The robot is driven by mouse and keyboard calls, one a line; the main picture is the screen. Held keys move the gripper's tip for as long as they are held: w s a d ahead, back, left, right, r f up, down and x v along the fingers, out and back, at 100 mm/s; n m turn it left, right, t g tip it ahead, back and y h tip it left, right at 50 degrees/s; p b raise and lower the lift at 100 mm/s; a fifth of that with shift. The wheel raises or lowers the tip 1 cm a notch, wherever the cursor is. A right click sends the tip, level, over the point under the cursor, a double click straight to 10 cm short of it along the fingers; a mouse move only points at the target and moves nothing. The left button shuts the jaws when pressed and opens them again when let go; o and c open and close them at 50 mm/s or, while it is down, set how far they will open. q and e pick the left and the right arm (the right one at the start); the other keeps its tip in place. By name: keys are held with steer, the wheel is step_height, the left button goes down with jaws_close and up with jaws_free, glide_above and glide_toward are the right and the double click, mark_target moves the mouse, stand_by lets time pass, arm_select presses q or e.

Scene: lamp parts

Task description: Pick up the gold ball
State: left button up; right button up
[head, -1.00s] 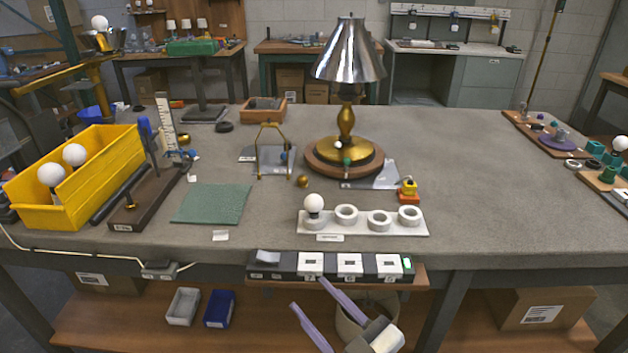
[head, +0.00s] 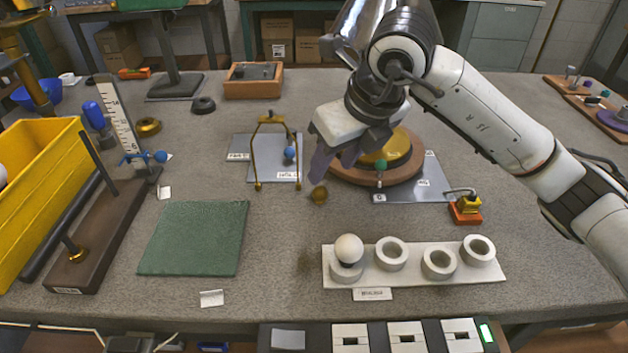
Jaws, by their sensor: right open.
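The gold ball (head: 319,195) is a small round ball lying on the grey bench top, just right of the brass wire harp frame (head: 275,155) and in front of the lamp base. My right gripper (head: 327,168) is directly above and behind the ball, its purple fingers pointing down. It is open and holds nothing that I can see. The ball lies just below the fingertips, and I cannot tell whether they touch it. My left gripper is not in view.
The lamp's round wooden base (head: 375,175) is right behind my gripper. A white holder (head: 415,272) with rings and a white bulb (head: 349,249) stands in front. A green mat (head: 193,238) lies to the left, a yellow bin (head: 38,190) at far left.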

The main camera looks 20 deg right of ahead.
mark_target(321, 189)
steer(key=x, duration=0.4)
steer(key=shift+s+f, duration=0.1)
steer(key=shift+s, duration=0.05)
steer(key=shift+w+d+x, duration=0.1)
steer(key=shift+w+x, duration=0.05)
steer(key=shift+x, duration=1.2)
steer(key=shift+w+d+x, duration=0.1)
steer(key=shift+x, duration=1.25)
steer(key=c, duration=1)
